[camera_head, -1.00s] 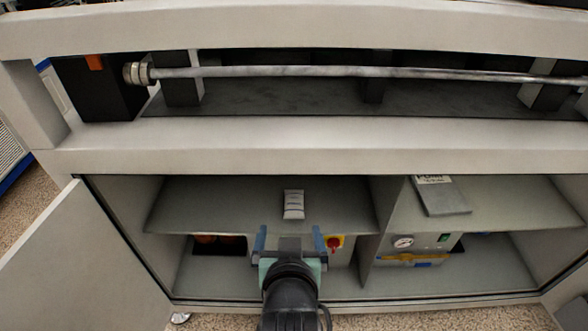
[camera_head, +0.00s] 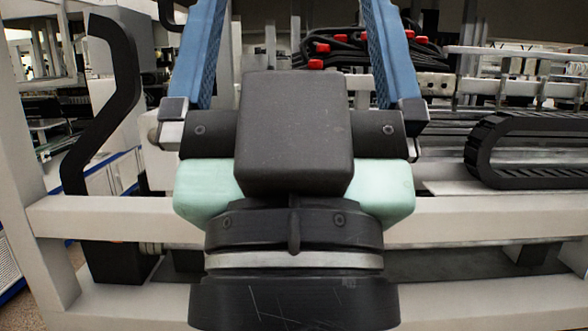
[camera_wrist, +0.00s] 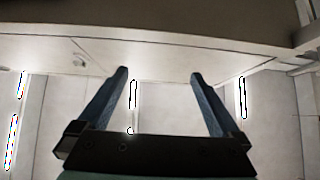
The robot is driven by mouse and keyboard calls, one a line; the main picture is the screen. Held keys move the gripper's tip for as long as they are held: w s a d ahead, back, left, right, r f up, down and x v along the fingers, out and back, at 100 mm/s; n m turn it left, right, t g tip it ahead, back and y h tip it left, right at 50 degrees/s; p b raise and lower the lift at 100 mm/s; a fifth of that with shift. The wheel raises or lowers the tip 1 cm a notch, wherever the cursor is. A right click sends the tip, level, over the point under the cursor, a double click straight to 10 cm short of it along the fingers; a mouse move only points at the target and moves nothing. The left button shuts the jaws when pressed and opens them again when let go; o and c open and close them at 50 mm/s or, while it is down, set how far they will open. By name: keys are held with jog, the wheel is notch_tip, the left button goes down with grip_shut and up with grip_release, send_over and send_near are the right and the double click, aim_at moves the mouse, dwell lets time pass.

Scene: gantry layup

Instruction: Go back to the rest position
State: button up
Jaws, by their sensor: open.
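My gripper (camera_head: 292,50) is raised close in front of the head camera and fills the middle of that view. Its two blue fingers point up and stand wide apart, with nothing between them. In the wrist view my gripper (camera_wrist: 157,78) is also open and empty, with the fingers apart against a pale ceiling with bright light strips. Part of the machine behind is hidden by my gripper and wrist.
A pale frame beam (camera_head: 490,216) of the gantry runs across behind my gripper. A black cable chain (camera_head: 500,150) lies at the right, and a black bent cable guide (camera_head: 110,100) stands at the left. Red-tipped black cables (camera_head: 375,45) lie behind the fingers.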

notch_tip(320, 180, up, 13)
jog(key=p, duration=1.1)
jog(key=shift+r, duration=0.15)
jog(key=shift+c, duration=0.2)
